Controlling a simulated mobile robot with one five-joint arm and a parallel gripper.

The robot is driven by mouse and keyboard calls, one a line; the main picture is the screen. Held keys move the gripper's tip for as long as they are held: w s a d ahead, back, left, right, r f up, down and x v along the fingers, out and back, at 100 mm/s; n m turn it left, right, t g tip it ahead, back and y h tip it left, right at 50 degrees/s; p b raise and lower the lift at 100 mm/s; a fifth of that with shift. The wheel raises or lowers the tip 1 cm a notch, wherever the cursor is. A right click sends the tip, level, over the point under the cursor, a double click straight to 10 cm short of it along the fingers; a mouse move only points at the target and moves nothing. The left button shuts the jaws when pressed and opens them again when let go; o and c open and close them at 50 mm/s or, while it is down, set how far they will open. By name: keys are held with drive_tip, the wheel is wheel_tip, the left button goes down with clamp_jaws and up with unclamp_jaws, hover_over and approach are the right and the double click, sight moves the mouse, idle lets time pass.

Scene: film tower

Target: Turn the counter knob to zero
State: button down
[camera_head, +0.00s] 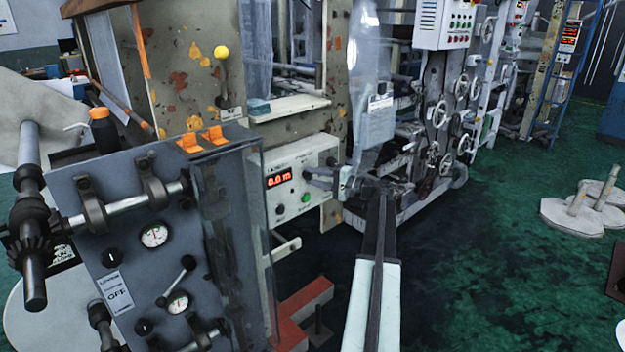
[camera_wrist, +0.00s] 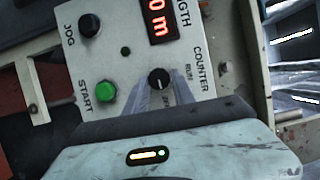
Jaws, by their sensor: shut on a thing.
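The counter knob (camera_wrist: 159,78) is small, round and black with a pale pointer line, on a light panel next to the word COUNTER. My gripper (camera_wrist: 161,88) is shut on the knob, its two grey fingers on either side of it. In the head view my gripper (camera_head: 313,178) reaches the front of the light counter box (camera_head: 325,160) from the right and hides the knob. The red display (camera_head: 279,178) seems to read 0.0 m; the wrist view shows only the end of its reading (camera_wrist: 158,18).
A green START button (camera_wrist: 106,93) and a black JOG knob (camera_wrist: 90,24) sit beside the counter knob. A grey machine panel with gauges (camera_head: 153,236) stands at left. A red beam (camera_head: 305,305) lies low below the box. Green floor (camera_head: 500,270) is open at right.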

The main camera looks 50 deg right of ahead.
drive_tip(key=shift+w+r, duration=0.1)
drive_tip(key=c, duration=1.1)
unclamp_jaws()
drive_tip(key=shift+o, duration=0.2)
drive_tip(key=v, duration=0.7)
drive_tip(key=shift+s, duration=0.3)
drive_tip(key=shift+d, duration=0.1)
